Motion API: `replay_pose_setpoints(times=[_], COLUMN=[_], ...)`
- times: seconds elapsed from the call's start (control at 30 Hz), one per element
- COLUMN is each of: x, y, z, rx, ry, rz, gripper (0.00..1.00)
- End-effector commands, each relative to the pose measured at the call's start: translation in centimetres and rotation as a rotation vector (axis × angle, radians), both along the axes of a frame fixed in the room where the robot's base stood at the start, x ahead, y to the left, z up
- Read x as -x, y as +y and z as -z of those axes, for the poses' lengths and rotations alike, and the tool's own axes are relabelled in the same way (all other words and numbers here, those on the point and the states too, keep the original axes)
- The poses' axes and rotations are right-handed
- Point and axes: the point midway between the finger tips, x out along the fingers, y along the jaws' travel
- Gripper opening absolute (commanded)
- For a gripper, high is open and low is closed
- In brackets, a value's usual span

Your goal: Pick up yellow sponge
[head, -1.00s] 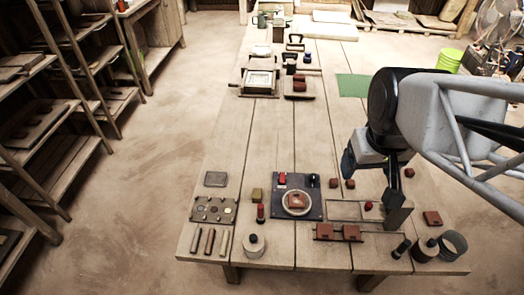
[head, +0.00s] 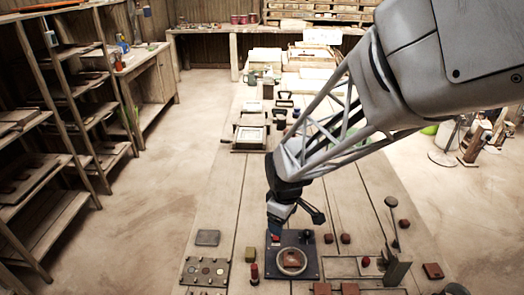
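The yellow sponge (head: 250,254) is a small olive-yellow block on the table, left of the dark square plate (head: 312,268). My gripper (head: 296,226) is over the back part of that plate, to the right of the sponge and farther back. Its two fingers are spread apart with nothing seen between them. The sponge is in full view and apart from the gripper. The gripper's exact height above the table is hard to tell.
A red-topped bottle (head: 254,272) stands just in front of the sponge. The plate bears a round dish (head: 291,274) with a red-brown tile. A grey bracket (head: 397,270) stands at right.

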Motion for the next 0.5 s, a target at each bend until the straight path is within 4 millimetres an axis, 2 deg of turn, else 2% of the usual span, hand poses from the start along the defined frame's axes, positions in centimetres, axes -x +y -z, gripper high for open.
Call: replay_pose_setpoints(times=[0.03,0.3,0.5], x=[-0.4,-2.1,-2.6], y=[1.0,5.5,8.1], z=[1.3,7.9,11.8], rx=[0.005,0.024,0.034], ry=[0.01,0.042,0.059], rz=[-0.046,-0.294,-0.439], gripper=[0.79,0.79,0.79])
